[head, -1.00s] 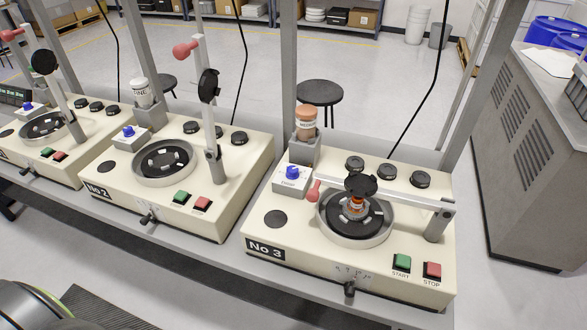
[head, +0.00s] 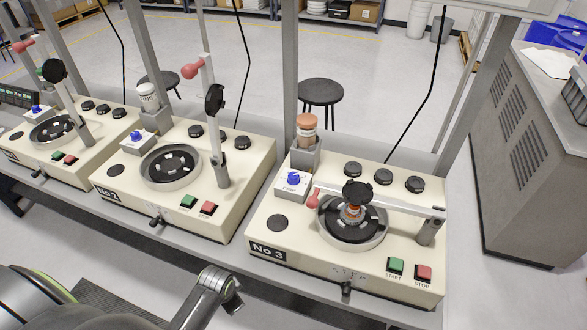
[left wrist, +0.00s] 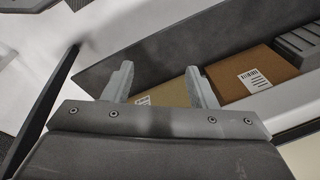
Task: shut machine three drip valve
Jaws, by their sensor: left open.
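Machine No 3 (head: 290,235) stands at the right of the row in the head view. A small black valve handle (head: 346,289) is on its front face, below a printed scale. Its exact setting is too small to tell. A blue knob (head: 293,178) sits on a white box at its left rear. Its arm with the red knob (head: 313,198) lies lowered across the round bowl (head: 325,235). My left arm (head: 213,285) reaches in at the lower left, short of the machine. My left gripper (left wrist: 160,85) is open and empty in the left wrist view. My right gripper is not in view.
Machine No 2 (head: 130,190) stands to the left with its arm raised. Green (head: 395,266) and red (head: 423,273) buttons sit near machine No 3's front right corner. Cardboard boxes (left wrist: 240,75) show beyond the gripper. A grey cabinet (head: 520,170) stands at the right.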

